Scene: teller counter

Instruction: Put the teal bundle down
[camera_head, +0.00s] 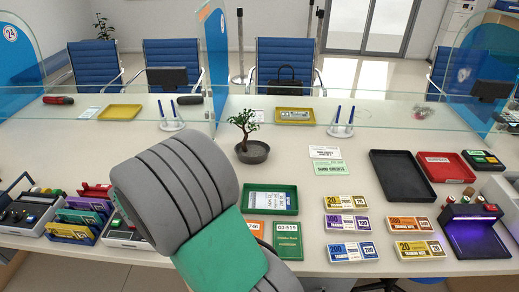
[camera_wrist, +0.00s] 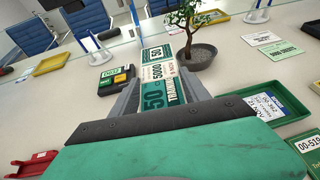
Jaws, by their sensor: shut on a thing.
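The teal bundle (camera_wrist: 158,75), a strapped stack of notes marked 50 and 5000, is between the fingers of my gripper (camera_wrist: 162,92) in the wrist view. The gripper is shut on it, and the bundle's far end sticks out past the fingertips toward the potted tree. Whether the bundle touches the counter (camera_head: 335,205) cannot be told. In the head view my arm hides both gripper and bundle.
The potted tree (camera_head: 252,151) stands close by. Several other note bundles (camera_head: 346,202) lie on the right. A glass screen (camera_head: 290,112) crosses behind.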

